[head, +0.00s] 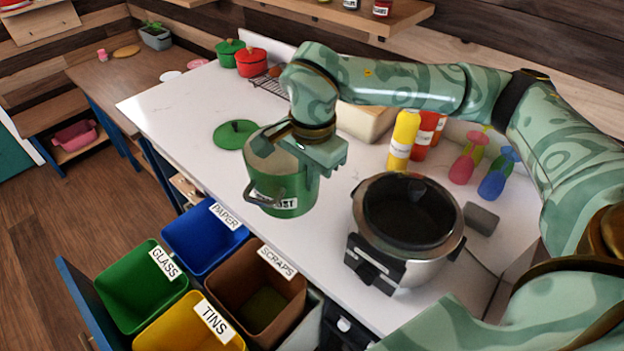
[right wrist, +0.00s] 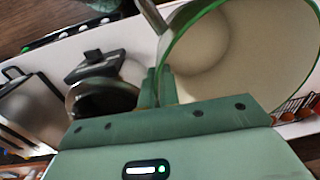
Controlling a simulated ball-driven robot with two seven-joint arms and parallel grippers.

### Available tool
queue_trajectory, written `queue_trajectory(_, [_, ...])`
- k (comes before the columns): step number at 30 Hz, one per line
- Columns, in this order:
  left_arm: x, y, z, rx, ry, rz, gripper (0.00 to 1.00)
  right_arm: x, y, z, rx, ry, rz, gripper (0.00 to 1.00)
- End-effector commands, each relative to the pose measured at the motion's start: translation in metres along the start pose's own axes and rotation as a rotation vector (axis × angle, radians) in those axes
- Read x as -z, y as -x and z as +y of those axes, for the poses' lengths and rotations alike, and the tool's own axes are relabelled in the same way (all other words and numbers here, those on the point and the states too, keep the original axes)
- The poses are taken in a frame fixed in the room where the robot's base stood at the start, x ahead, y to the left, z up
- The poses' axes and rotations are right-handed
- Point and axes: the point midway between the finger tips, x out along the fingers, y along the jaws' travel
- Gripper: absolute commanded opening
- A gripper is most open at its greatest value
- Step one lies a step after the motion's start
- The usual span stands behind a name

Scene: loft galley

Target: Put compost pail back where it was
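The green compost pail (head: 285,190) is at the front edge of the white counter, its label partly covered by its grey handle. My right gripper (head: 320,150) is at the top of the pail, shut on its rim. The right wrist view shows the pail (right wrist: 240,50) open, with a pale, empty-looking inside, and my gripper fingers (right wrist: 157,88) at its rim. I cannot tell whether the pail touches the counter. A green lid (head: 237,134) with a dark knob lies on the counter behind and left of the pail. My left gripper is not in view.
A slow cooker (head: 408,215) stands right of the pail. Bottles (head: 403,140) and a bread box (head: 365,122) are behind. Below the counter edge is an open drawer of bins; the brown scraps bin (head: 235,290) holds green matter. The counter's left part is clear.

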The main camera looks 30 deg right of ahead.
Motion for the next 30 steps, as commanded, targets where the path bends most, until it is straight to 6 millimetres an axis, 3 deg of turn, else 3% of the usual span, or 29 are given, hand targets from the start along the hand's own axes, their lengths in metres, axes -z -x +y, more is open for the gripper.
queue_trajectory(10, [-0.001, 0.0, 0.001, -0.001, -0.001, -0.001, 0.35, 0.066, -0.037, -0.036, -0.002, -0.004, 0.0, 0.0])
queue_trajectory(15, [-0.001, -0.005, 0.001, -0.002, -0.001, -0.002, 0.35, 0.086, -0.069, -0.047, -0.002, 0.0, -0.001, 0.0])
queue_trajectory(25, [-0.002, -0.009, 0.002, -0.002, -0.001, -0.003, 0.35, 0.107, -0.097, -0.058, -0.001, 0.002, 0.0, 0.0])
queue_trajectory(30, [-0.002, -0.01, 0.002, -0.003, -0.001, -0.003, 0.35, 0.107, -0.123, -0.056, -0.003, 0.003, -0.001, 0.0])
